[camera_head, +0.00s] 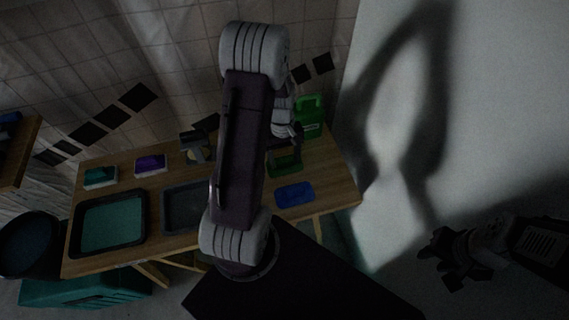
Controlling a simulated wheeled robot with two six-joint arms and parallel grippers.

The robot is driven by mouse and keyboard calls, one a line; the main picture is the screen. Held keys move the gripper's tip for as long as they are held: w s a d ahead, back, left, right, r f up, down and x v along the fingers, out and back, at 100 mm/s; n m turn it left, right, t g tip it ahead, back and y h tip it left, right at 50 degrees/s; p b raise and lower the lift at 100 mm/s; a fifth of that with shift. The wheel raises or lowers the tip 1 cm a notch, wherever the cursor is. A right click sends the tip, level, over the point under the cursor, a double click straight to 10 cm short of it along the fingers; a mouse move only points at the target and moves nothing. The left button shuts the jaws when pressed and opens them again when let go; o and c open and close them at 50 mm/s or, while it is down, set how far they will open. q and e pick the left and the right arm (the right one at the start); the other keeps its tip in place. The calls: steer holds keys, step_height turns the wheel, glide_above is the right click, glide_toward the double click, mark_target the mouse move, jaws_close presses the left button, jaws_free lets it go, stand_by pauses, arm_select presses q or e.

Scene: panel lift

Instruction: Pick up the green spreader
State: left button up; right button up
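Two green things show: an upright bright green piece (309,117) with a handle-like top at the table's back right, and a darker green open-framed piece (287,168) lying in front of it. I cannot tell which is the spreader. My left arm crosses the middle of the view and hides part of the table. My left gripper (288,136) shows partly behind it, beside the green pieces; its fingers are too dark to read, and I cannot tell whether it touches them. My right gripper (445,262) is at the lower right, off the table, with its fingers apart and empty.
The wooden table (170,194) holds a teal tray (112,222), a dark tray (184,208), a teal box (100,177), a purple box (150,165), a grey tool-like thing (195,147) and a blue piece (294,194). A pale wall (400,130) stands right of it.

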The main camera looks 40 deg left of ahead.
mark_target(287, 161)
arm_select(q)
steer(key=c, duration=0.9)
steer(key=shift+r, duration=0.1)
steer(key=shift+r, duration=0.4)
steer(key=r, duration=0.2)
steer(key=d+r+p, duration=0.1)
steer(key=r, duration=0.1)
steer(key=shift+s+d, duration=0.1)
steer(key=shift+s, duration=0.05)
steer(key=s+d+r, duration=0.1)
steer(key=d+r, duration=0.1)
steer(key=d, duration=0.1)
steer(key=s+d+r+p, duration=0.1)
steer(key=d+r, duration=0.1)
steer(key=d, duration=0.1)
steer(key=s+d+r+p, duration=0.1)
steer(key=d+r, duration=0.1)
steer(key=d, duration=0.2)
